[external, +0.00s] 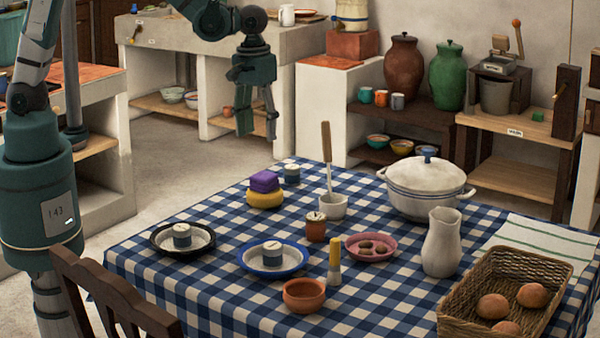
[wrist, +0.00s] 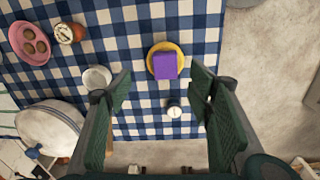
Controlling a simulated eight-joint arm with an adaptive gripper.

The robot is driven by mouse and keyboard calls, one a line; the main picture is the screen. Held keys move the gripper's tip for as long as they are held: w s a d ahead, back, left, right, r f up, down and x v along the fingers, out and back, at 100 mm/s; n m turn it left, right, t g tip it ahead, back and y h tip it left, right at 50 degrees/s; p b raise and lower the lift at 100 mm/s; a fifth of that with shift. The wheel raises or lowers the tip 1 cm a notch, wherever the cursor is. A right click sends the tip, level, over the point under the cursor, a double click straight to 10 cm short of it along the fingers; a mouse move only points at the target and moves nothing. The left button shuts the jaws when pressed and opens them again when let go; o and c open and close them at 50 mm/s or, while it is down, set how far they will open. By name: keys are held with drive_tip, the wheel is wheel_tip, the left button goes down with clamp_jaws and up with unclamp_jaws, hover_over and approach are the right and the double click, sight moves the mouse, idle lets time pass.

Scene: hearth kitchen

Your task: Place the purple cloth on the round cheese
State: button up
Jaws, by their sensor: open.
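The purple cloth (external: 264,181) is a small folded block. It rests on top of the round yellow cheese (external: 265,199), near the far left edge of the checkered table. In the wrist view the cloth (wrist: 166,65) covers the middle of the cheese (wrist: 152,71), whose yellow rim shows around it. My gripper (external: 257,125) is open and empty, raised well above the table and pointing down. In the wrist view its fingers (wrist: 160,90) are wide apart, with the cloth and cheese below between them. Nothing touches the cloth except the cheese beneath it.
A small dark-banded jar (external: 291,173) stands just behind the cheese. Plates (external: 272,272), a pitcher (external: 441,243) and a bread basket (external: 450,300) occupy the front.

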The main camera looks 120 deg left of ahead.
drive_tip(key=s+d+r+m+t+y, duration=0.15)
drive_tip(key=d+r+m, duration=0.25)
drive_tip(key=d+r, duration=0.5)
drive_tip(key=s+d+r+m+t+h, duration=0.15)
drive_tip(key=d+r+m, duration=0.25)
drive_tip(key=d, duration=0.8)
drive_tip(key=s+d+r+m+t, duration=0.1)
drive_tip(key=s+d+m, duration=0.3)
drive_tip(key=d, duration=0.5)
drive_tip(key=s+d+r+m+t, duration=0.2)
drive_tip(key=s+d+m, duration=0.2)
drive_tip(key=s+d, duration=0.4)
drive_tip(key=shift+s+d+r+m+t, duration=0.15)
drive_tip(key=shift+d+m+t, duration=0.25)
drive_tip(key=shift+d, duration=0.25)
